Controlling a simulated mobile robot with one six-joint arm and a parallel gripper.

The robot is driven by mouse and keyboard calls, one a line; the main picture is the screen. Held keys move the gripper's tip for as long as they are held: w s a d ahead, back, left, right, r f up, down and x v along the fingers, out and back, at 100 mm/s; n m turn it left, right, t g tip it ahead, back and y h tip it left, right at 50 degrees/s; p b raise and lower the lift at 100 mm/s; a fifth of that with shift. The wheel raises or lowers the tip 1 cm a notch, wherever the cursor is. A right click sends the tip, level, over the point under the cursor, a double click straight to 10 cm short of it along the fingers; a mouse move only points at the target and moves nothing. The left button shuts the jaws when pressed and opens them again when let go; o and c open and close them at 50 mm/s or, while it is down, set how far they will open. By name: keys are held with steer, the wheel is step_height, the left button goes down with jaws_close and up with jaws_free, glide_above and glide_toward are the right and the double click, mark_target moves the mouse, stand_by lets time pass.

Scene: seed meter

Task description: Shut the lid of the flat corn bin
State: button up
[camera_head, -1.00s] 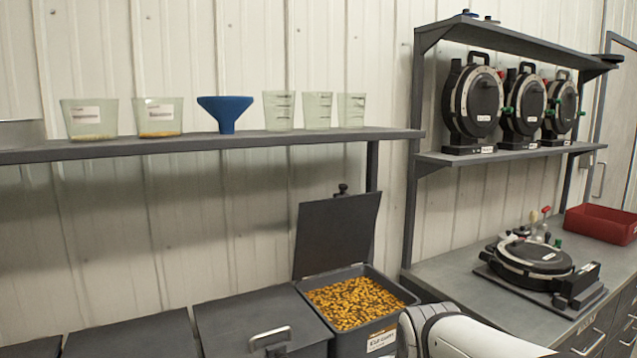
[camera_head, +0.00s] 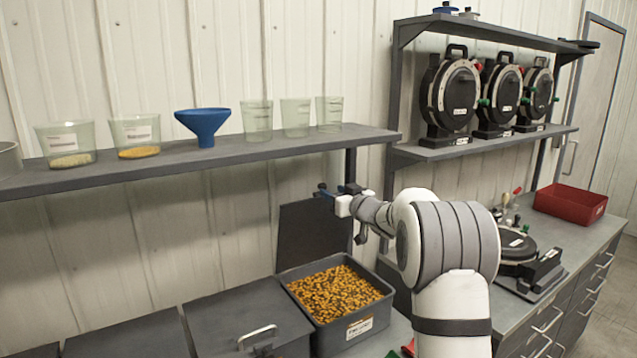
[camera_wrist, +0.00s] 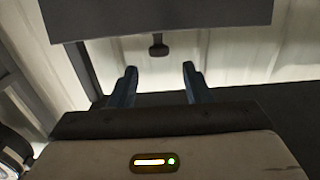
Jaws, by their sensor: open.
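The flat corn bin (camera_head: 376,313) is a dark box full of yellow-orange kernels, with a white label on its front whose print is too small to read surely. Its dark lid (camera_head: 305,245) stands open, raised toward the wall at the back. My gripper (camera_head: 330,190) is at the lid's upper right edge, open and holding nothing. In the wrist view the lid (camera_wrist: 160,15) spans the top, with a small dark knob (camera_wrist: 158,50) at its edge. The knob lies beyond and between my two blue-sided fingers (camera_wrist: 159,72), apart from them. In the head view the knob is not clearly visible.
A shelf (camera_head: 230,155) with clear cups and a blue funnel (camera_head: 203,122) runs just above the lid and gripper. A closed bin (camera_head: 245,318) with a metal handle adjoins on the left. A bench with a round seed-meter unit (camera_head: 518,250) and a red tray (camera_head: 570,203) is right.

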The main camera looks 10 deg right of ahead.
mark_target(324, 187)
steer(key=p+x, duration=0.2)
steer(key=x, duration=0.5)
jaws_close()
stand_by(0.4)
